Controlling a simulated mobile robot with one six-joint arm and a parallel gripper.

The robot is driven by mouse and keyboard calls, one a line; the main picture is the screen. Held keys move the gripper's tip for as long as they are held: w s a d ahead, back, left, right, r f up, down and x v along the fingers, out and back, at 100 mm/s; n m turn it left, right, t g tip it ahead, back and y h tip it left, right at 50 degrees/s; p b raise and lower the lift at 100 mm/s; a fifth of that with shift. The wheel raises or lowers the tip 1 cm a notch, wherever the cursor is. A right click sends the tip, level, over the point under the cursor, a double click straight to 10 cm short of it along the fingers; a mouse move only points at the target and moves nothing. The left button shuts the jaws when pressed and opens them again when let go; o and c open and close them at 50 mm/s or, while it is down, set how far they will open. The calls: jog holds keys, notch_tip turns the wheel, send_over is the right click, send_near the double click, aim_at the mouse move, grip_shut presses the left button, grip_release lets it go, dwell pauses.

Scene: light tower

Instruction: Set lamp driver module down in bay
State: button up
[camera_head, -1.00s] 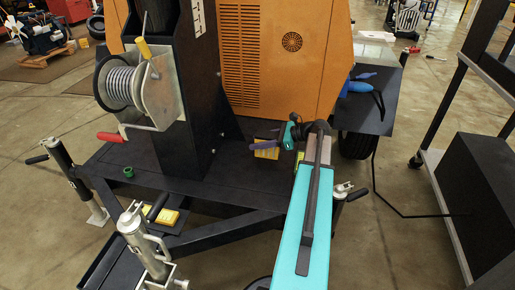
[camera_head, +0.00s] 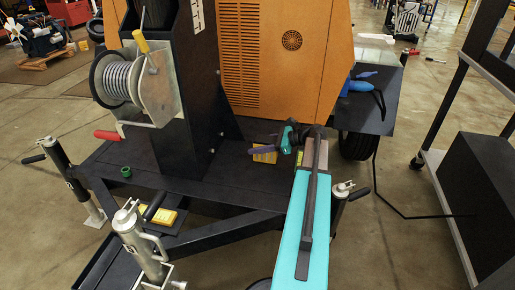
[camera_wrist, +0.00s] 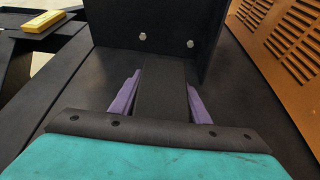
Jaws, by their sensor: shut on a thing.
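My gripper (camera_head: 262,151) is over the trailer deck, between the black post and the orange housing. In the wrist view its purple fingers (camera_wrist: 160,100) are shut on either side of a dark block, which I take as the lamp driver module (camera_wrist: 163,88). In the head view a yellow patch (camera_head: 265,156) shows just under the fingers; it seems to belong to the held module. I cannot tell whether the module touches the deck. I cannot make out the bay; the module and my gripper may hide it.
The black post (camera_head: 190,110) with bolts stands close ahead of my gripper. The orange housing (camera_head: 275,60) rises behind. A yellow box (camera_head: 163,216) lies at the trailer's front frame. A small green item (camera_head: 126,171) sits on the deck (camera_head: 140,190). A shelf cart (camera_head: 440,200) stands right.

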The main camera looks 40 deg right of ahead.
dwell(0.3)
jog(key=o, duration=1.5)
jog(key=shift+f, duration=0.1)
jog(key=shift+s+d+r+p, duration=0.3)
jog(key=shift+s+r, duration=0.1)
jog(key=shift+s, duration=0.05)
jog(key=p+v, duration=0.4)
jog(key=v, duration=0.7)
